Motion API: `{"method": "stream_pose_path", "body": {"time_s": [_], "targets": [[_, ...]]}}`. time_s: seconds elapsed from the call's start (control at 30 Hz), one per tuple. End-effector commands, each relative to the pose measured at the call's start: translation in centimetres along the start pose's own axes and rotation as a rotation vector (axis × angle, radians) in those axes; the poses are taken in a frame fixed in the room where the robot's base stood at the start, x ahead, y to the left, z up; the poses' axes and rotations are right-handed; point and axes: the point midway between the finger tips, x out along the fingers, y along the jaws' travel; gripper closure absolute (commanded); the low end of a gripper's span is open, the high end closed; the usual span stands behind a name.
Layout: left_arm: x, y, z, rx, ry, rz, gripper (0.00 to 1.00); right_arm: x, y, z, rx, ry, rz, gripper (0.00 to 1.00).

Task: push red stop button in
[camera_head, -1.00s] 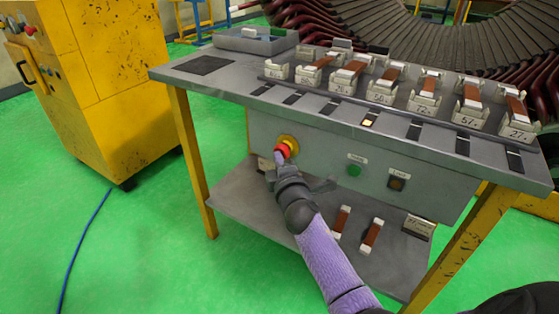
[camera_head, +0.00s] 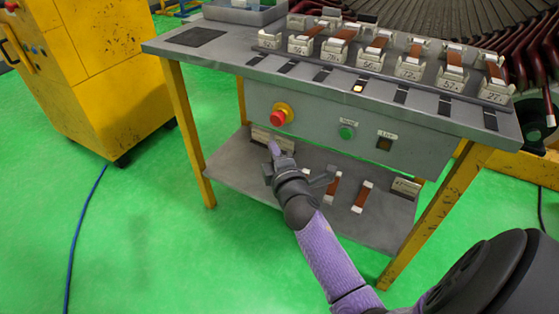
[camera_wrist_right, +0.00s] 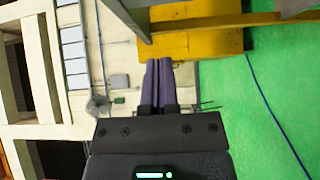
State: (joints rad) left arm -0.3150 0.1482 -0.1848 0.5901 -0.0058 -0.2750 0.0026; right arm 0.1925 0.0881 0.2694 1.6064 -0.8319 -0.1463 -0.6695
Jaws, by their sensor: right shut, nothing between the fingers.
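The red stop button (camera_head: 278,118) sits on a yellow round base (camera_head: 287,108) at the left of the grey front panel under the tabletop. It is fully visible in the head view. My right gripper (camera_head: 273,146) is shut and empty, just below the button and apart from it in the picture. Its two purple fingers lie side by side in the right wrist view (camera_wrist_right: 160,80). The button does not show in the wrist view. My left gripper is not in view.
A green button (camera_head: 346,133) and a dark lamp (camera_head: 384,143) are further right on the panel. The tabletop carries a row of numbered holders with brown pieces. A lower shelf (camera_head: 240,165) lies beneath. A yellow cabinet (camera_head: 95,75) stands at left, with a blue cable on the green floor.

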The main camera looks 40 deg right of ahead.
Motion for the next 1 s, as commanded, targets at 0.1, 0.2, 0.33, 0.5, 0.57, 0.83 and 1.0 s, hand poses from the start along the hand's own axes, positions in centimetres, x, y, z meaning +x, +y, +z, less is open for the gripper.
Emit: {"method": "stream_pose_path", "body": {"time_s": [0.1, 0.2, 0.33, 0.5, 0.57, 0.83, 1.0], "targets": [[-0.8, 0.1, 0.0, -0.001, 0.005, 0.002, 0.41, -2.2, 0.2, 0.0, 0.002, -0.001, -0.002, 1.0], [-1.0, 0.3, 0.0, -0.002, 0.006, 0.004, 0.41, -3.5, 0.1, -0.1, 0.003, 0.0, -0.002, 1.0], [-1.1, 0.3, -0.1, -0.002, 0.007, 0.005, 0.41, -4.4, 0.0, -0.1, 0.001, -0.001, -0.001, 1.0], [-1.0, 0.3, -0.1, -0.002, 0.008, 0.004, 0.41, -4.5, -0.1, -0.1, 0.0, 0.0, -0.001, 1.0], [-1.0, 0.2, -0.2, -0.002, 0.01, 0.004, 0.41, -4.5, -0.1, -0.1, 0.0, 0.0, -0.001, 1.0], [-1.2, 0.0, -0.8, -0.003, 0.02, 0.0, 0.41, -4.6, -0.6, -0.2, 0.015, 0.006, -0.021, 1.0], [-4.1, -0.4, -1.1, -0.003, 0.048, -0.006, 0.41, -9.3, -10.1, -2.2, 0.268, 0.04, -0.386, 1.0]]}}
